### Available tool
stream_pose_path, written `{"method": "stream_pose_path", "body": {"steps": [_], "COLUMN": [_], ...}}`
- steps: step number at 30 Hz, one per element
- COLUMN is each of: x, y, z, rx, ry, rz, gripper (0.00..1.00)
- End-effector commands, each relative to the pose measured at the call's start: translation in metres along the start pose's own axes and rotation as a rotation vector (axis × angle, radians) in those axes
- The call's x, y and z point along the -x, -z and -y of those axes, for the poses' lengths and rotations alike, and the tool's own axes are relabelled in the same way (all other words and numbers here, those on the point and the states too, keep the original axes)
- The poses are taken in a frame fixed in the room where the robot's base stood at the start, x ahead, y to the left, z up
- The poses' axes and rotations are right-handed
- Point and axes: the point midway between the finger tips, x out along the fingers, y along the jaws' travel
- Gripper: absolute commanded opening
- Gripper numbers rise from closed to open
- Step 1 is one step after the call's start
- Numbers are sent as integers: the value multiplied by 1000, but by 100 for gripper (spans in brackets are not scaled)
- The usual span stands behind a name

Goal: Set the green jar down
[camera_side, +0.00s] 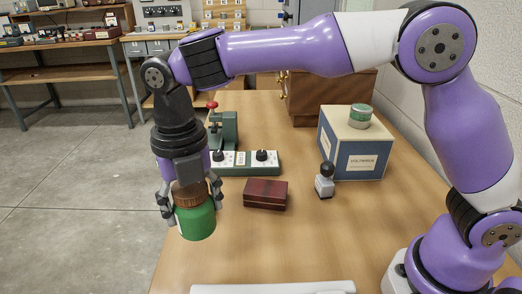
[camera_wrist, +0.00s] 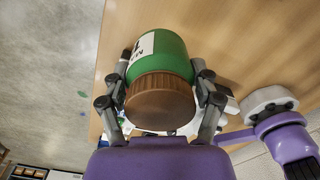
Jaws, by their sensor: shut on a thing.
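The green jar (camera_side: 195,222) has a brown ribbed lid and is held upright between the fingers of my gripper (camera_side: 192,200) in the side view. It hangs near the left edge of the wooden table (camera_side: 310,235); the gap beneath it is hard to judge. In the wrist view, the jar (camera_wrist: 168,52) shows a white label, and its brown lid (camera_wrist: 160,100) faces the camera. The gripper's fingers (camera_wrist: 162,88) close on it from both sides.
A dark red box (camera_side: 265,195) lies to the right of the jar. Behind are a grey-green control box (camera_side: 245,163), a small stamp-like object (camera_side: 325,181), and a blue-and-cream box (camera_side: 353,145) with a green-lidded tin (camera_side: 360,116) on top. A white object (camera_side: 272,288) lies at the front.

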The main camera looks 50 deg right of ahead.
Motion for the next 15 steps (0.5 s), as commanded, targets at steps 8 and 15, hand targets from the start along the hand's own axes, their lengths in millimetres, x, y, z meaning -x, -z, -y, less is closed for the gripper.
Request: {"method": "stream_pose_path", "body": {"steps": [8,15], "x": [-20,-62], "y": [-3,-3], "z": [-26,-26], "rx": [4,4], "ry": [2,0], "rz": [-1,0], "gripper": [25,25]}}
